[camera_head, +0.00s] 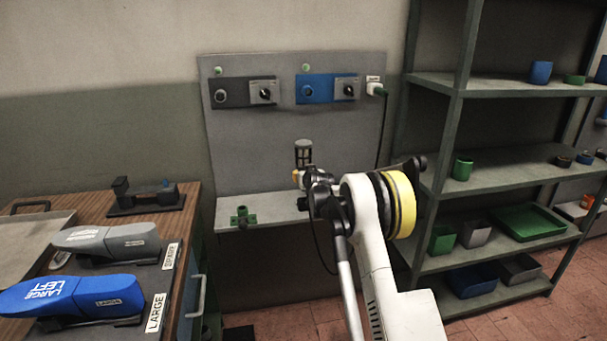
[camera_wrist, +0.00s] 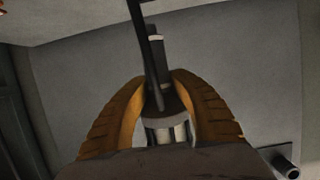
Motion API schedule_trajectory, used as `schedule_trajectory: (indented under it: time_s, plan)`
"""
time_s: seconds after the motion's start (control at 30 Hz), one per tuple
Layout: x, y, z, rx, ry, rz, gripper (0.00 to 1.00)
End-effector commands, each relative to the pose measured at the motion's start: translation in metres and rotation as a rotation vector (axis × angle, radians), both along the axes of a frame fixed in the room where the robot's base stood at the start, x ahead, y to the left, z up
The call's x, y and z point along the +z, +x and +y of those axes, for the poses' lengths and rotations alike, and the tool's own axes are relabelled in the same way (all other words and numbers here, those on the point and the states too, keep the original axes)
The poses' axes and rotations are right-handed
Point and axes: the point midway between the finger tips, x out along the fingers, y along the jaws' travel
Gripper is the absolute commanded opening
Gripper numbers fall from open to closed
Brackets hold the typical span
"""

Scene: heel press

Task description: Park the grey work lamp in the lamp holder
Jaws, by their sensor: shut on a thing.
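The grey work lamp (camera_head: 303,153) stands upright in the head view, its caged head just above my gripper (camera_head: 300,178), in front of the grey panel. My gripper is shut on the lamp. In the wrist view the two orange-brown fingers (camera_wrist: 165,105) close around the lamp's body (camera_wrist: 166,132), and a dark cable or rod runs up from there. My wrist hides the lamp's lower part in the head view. A green bracket (camera_head: 243,217), which may be the lamp holder, sits on the grey ledge (camera_head: 270,212) to the left of my gripper, apart from the lamp.
The grey panel (camera_head: 270,130) carries two switch boxes and a plug (camera_head: 376,88) with a hanging cable. A wooden bench (camera_head: 190,205) with grey and blue shoe forms is at left. A shelf rack (camera_head: 440,130) with green and blue containers stands close at right.

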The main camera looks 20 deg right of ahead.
Motion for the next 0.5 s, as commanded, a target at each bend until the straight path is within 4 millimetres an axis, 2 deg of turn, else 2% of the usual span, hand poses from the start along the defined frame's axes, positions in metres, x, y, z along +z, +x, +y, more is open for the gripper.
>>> schedule_trajectory:
  time_s: [0.5]
  plan:
    - [-0.022,0.000,0.000,0.000,0.000,-0.001,0.00]
